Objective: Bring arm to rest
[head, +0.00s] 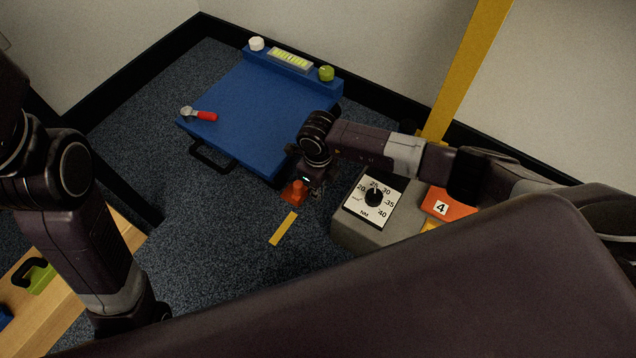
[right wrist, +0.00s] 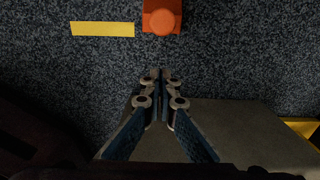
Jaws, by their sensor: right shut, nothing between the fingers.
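My right gripper (head: 316,184) hangs above the dark carpet between the blue case and the grey dial box. In the right wrist view its fingers (right wrist: 160,75) are closed together with nothing between them. An orange block with a round knob (head: 294,192) is on the floor close by; it also shows in the right wrist view (right wrist: 162,18), beyond the fingertips and apart from them. My left arm comes in at the left of the head view, and its gripper is out of the picture.
A blue case (head: 240,115) bears a red-handled tool (head: 206,116). A grey box with a dial (head: 355,232) stands below my right arm, beside an orange block marked 4 (head: 440,204). A yellow post (head: 470,60) rises behind. A yellow strip (head: 283,229) lies on open carpet. A wooden surface (head: 60,275) is lower left.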

